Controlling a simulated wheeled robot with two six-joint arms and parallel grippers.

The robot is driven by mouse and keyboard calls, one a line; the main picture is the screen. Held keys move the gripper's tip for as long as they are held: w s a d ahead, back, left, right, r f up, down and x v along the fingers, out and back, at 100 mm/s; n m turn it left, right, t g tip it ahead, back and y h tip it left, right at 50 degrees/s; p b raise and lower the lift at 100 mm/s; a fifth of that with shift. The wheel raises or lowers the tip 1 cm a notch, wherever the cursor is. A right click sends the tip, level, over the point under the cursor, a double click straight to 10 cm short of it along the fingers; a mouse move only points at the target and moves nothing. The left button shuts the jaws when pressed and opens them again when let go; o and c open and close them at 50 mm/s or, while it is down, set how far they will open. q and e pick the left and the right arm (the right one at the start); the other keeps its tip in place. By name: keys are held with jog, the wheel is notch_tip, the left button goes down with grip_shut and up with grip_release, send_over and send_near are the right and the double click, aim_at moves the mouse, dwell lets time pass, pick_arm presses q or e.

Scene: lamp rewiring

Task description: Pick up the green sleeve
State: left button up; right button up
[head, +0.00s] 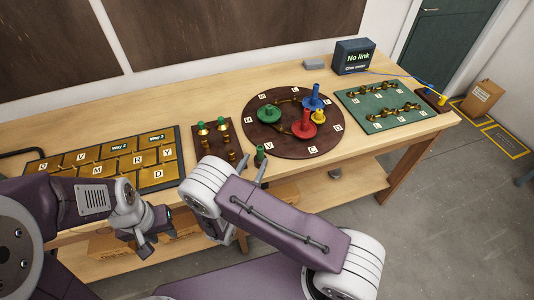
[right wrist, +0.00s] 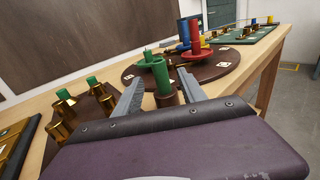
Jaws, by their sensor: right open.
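A green sleeve (right wrist: 161,75) stands upright on a brown cylindrical base in the right wrist view, between the fingers of my right gripper (right wrist: 159,84) as seen from there. The fingers are open with a gap on each side; whether the sleeve is within their reach I cannot tell.
A round brown board (head: 293,151) carries green, red, yellow and blue discs with posts. A small brown board (head: 211,142) with green-topped brass posts stands to its left. A letter panel (head: 110,160) is further left, a green board (head: 388,103) to the right.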

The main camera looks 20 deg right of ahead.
aim_at(258, 153)
jog(key=shift+w+a, duration=0.1)
jog(key=shift+w, duration=0.05)
jog(key=shift+r, duration=0.1)
jog(key=p+x, duration=0.1)
jog(key=x, duration=0.2)
jog(key=shift+r, duration=0.2)
jog(key=shift+w+d+f, duration=0.15)
jog(key=shift+d, duration=0.05)
jog(key=shift+w+d+p, duration=0.2)
jog(key=shift+w+p, duration=0.1)
jog(key=w+d, duration=0.1)
jog(key=w+d+r+p, duration=0.1)
jog(key=shift+w+d, duration=0.2)
jog(key=shift+w, duration=0.2)
jog(key=shift+w+d+f, duration=0.2)
jog(key=shift+w+d, duration=0.05)
jog(key=shift+w, duration=0.05)
jog(key=shift+a, duration=0.1)
grip_shut()
